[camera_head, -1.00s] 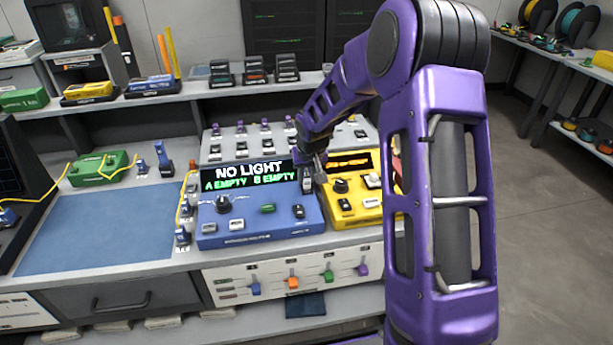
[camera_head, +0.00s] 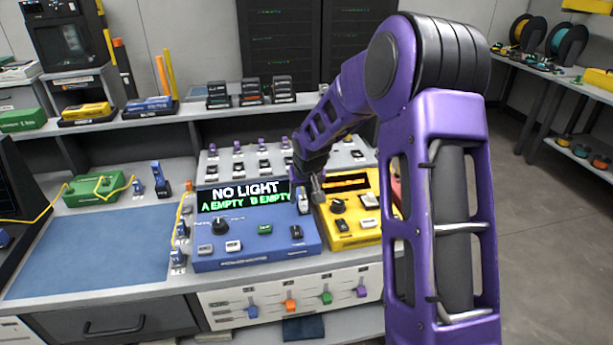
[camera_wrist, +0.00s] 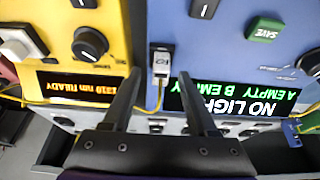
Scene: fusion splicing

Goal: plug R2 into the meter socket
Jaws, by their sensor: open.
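The blue meter (camera_head: 258,252) stands on the bench, its display (camera_head: 245,193) reading NO LIGHT, A EMPTY, B EMPTY. It shows upside down at the right of the wrist view (camera_wrist: 228,60). A small pale plug with a dark end (camera_wrist: 161,62), its label apparently R2, stands at the meter's edge beside the yellow unit. A yellow cable runs from it. My gripper (camera_wrist: 160,77) is open, with its fingertips on either side of the plug and gaps visible. In the head view my gripper (camera_head: 309,186) is small and partly hidden. I cannot tell how the plug is seated.
The yellow unit (camera_head: 352,238) stands right beside the meter, its display (camera_wrist: 82,84) reading 1310 nm READY. Blue plugs (camera_head: 178,258) stand left of the meter. A green box (camera_head: 97,188) with yellow cable is farther left. The blue mat (camera_head: 90,250) is clear.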

